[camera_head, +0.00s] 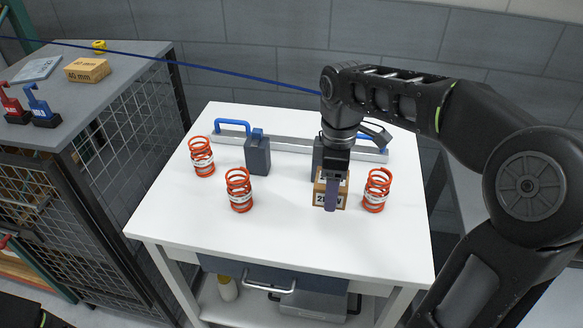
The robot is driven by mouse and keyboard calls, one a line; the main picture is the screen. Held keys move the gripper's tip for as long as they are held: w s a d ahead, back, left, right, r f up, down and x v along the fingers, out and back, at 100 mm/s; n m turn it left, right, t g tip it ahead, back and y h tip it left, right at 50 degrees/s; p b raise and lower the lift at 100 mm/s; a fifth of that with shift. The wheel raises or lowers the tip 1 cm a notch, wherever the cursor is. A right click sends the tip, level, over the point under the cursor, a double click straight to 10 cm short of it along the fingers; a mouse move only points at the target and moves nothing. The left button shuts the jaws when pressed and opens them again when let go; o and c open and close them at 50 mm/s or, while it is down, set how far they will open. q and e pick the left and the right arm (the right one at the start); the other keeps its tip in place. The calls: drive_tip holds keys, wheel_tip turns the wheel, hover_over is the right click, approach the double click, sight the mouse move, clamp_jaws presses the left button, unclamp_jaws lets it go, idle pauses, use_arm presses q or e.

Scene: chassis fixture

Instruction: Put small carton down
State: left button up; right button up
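The small carton (321,198) is a brown box with a white label, partly readable. It is upright at or just above the white table, between two orange springs. My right gripper (331,194) reaches down over it from above. One finger lies across the middle of its front face, and the other finger is hidden behind it. The gripper looks shut on the carton. Whether the carton's underside touches the table is hard to tell. My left gripper is not in view.
Orange springs (239,190) (376,190) (202,157) stand on the white table (283,242). A dark grey block (257,156) and a metal bar with blue handles (232,127) are behind. The table's front is clear. A grey cabinet (128,62) at left holds a larger carton (88,70).

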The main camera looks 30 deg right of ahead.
hover_over(327, 225)
drive_tip(key=shift+f, duration=3.15)
wheel_tip(327, 225, down, 3)
drive_tip(key=shift+f, duration=0.35)
drive_tip(key=shift+f, duration=0.2)
drive_tip(key=o, duration=1.7)
drive_tip(key=shift+r, duration=0.15)
